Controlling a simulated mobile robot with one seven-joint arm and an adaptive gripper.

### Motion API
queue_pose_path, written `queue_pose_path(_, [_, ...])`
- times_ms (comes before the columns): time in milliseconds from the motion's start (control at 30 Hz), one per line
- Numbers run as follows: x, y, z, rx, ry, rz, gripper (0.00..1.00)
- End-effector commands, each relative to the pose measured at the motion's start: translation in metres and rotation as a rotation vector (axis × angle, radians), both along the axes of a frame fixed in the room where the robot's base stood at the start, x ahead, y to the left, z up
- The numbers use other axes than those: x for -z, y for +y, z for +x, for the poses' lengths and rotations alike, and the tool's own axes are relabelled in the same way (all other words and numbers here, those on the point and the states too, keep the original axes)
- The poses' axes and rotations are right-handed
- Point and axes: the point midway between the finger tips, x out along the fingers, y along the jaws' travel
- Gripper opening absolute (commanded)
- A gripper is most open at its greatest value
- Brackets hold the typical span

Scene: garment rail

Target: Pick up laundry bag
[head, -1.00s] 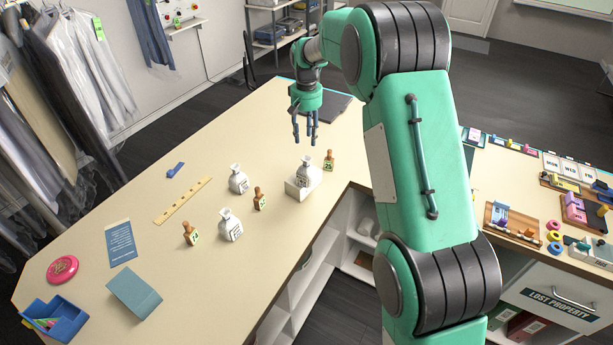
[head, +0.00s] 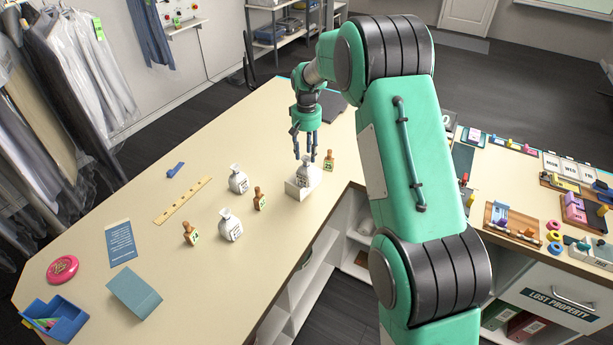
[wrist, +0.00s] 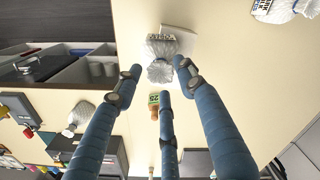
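Three small white laundry bags with tied necks and printed labels are on the counter. One bag (head: 308,173) stands on a low white block (head: 300,189); the other two, an upper one (head: 238,180) and a lower one (head: 231,226), stand on the counter to its left. My gripper (head: 305,154) points down just above the bag on the block. In the wrist view, my fingers (wrist: 160,82) are spread around the tied top of that bag (wrist: 160,58), with gaps between. My gripper is open and empty.
A wooden stamp (head: 329,160) stands close behind and right of the block. Other stamps (head: 260,199) (head: 190,233) stand among the bags. A wooden ruler (head: 183,201) lies to the left. The counter's inner edge (head: 335,203) is near the block.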

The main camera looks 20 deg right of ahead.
Motion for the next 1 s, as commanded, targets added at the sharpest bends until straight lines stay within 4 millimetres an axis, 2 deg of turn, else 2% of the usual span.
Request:
queue_pose_path(167, [0.01, 0.0, 0.0, 0.0, 0.002, 0.0, 0.4])
queue_pose_path(533, [0.048, -0.001, 0.0, 0.0, 0.001, 0.0, 0.4])
queue_pose_path(1000, [0.052, -0.001, 0.001, 0.0, 0.0, 0.0, 0.4])
